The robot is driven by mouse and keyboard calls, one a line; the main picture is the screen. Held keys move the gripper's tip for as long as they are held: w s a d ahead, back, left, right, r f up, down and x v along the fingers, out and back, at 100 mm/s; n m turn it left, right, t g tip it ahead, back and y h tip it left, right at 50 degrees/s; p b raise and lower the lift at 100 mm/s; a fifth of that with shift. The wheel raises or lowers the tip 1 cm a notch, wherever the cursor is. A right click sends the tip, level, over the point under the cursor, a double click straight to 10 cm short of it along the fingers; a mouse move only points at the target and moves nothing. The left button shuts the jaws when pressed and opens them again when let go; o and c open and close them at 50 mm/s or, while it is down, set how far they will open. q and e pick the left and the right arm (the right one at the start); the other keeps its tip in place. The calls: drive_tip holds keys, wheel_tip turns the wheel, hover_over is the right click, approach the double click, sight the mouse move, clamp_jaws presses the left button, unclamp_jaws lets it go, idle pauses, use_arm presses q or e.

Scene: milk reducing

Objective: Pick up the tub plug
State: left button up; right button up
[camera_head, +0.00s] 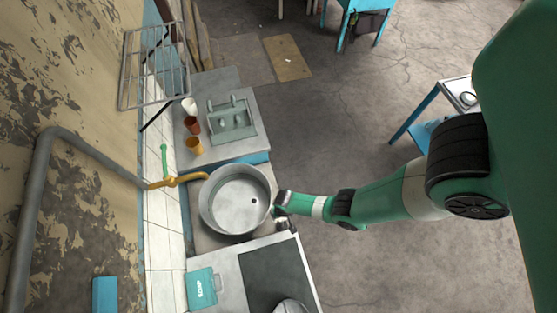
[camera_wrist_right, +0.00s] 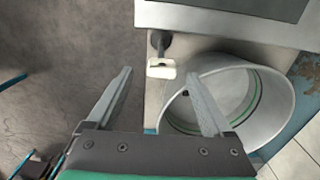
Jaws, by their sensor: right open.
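My right gripper (camera_head: 281,208) reaches in from the right to the outer side of the round metal tub (camera_head: 205,213). In the right wrist view the gripper (camera_wrist_right: 159,74) is open and empty between its fingers. A small pale block with a dark stem (camera_wrist_right: 161,68) sticks out from the counter edge, beyond and between the fingertips; I cannot tell whether it is the tub plug. The tub (camera_wrist_right: 285,82) stands to the right, with one finger overlapping its rim. A dark round spot (camera_head: 254,201) shows on the tub's floor; I cannot tell if it is a drain or a plug. My left gripper is out of view.
A yellow tap (camera_head: 180,181) reaches over the tub from the wall. Cups (camera_head: 194,145) and a green-grey rack (camera_head: 232,122) stand on the counter behind. A teal box (camera_head: 202,288) lies beside a dark panel (camera_head: 272,275) in front.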

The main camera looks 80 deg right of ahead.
drive_tip(key=shift+f+b, duration=0.4)
drive_tip(key=shift+f, duration=0.55)
wheel_tip(320, 180, down, 5)
drive_tip(key=b, duration=0.4)
drive_tip(key=shift+w+b, duration=0.1)
drive_tip(key=shift+b, duration=0.3)
drive_tip(key=shift+r, duration=0.15)
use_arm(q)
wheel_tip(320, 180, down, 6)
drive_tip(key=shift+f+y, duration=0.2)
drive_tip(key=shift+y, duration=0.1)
use_arm(e)
clamp_jaws()
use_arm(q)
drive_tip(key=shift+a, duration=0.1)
